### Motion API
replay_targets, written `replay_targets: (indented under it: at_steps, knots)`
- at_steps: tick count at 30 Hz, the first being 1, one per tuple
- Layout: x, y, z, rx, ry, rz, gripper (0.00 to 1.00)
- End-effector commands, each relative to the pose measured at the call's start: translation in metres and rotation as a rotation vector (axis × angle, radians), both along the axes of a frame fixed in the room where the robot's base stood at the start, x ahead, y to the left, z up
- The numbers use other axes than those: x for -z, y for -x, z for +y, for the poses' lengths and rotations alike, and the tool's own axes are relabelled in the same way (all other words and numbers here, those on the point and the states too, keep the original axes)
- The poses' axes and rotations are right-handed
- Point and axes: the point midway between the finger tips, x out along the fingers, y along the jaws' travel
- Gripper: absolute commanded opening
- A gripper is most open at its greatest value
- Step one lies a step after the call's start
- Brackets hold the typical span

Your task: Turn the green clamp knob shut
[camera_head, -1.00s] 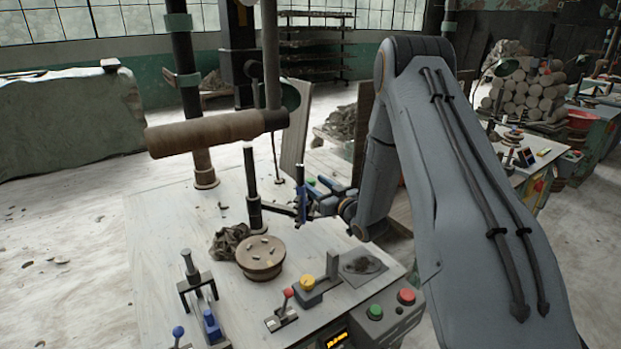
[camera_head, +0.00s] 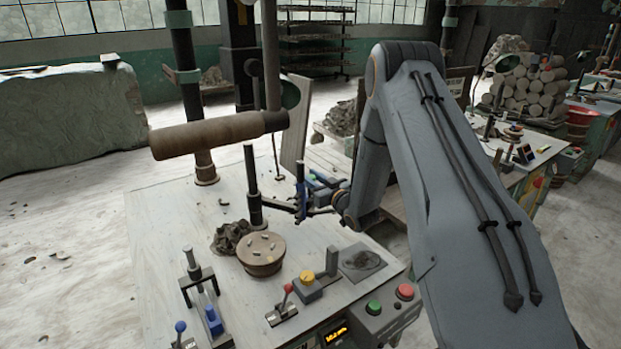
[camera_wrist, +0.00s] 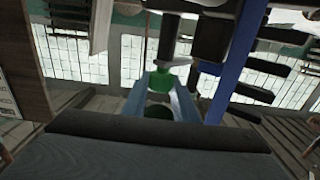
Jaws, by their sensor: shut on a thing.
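The green clamp knob (camera_wrist: 161,79) shows in the wrist view between the two pale blue fingers of my gripper (camera_wrist: 164,85). The fingers are closed on it, and a second green patch shows lower down between them. A dark post meets the knob from above in that view. In the head view my gripper (camera_head: 318,197) is at the right of the clamp's dark upright post (camera_head: 252,185), beside a blue upright bar (camera_head: 300,190). The knob is small and partly hidden there, so its turn cannot be read.
A round wooden block (camera_head: 261,262) with clay trimmings stands on the bench (camera_head: 160,225). Levers, a yellow knob (camera_head: 307,278) and green and red buttons (camera_head: 404,291) line the front. A brown cylinder (camera_head: 205,136) hangs in front of the bench's back posts.

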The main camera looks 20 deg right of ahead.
Motion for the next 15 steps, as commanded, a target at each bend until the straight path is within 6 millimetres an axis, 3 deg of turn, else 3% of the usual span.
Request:
replay_targets:
  at_steps: [15]
  knots:
    - [0.0023,-0.0023,-0.0025,-0.283,0.003,-0.005,0.03]
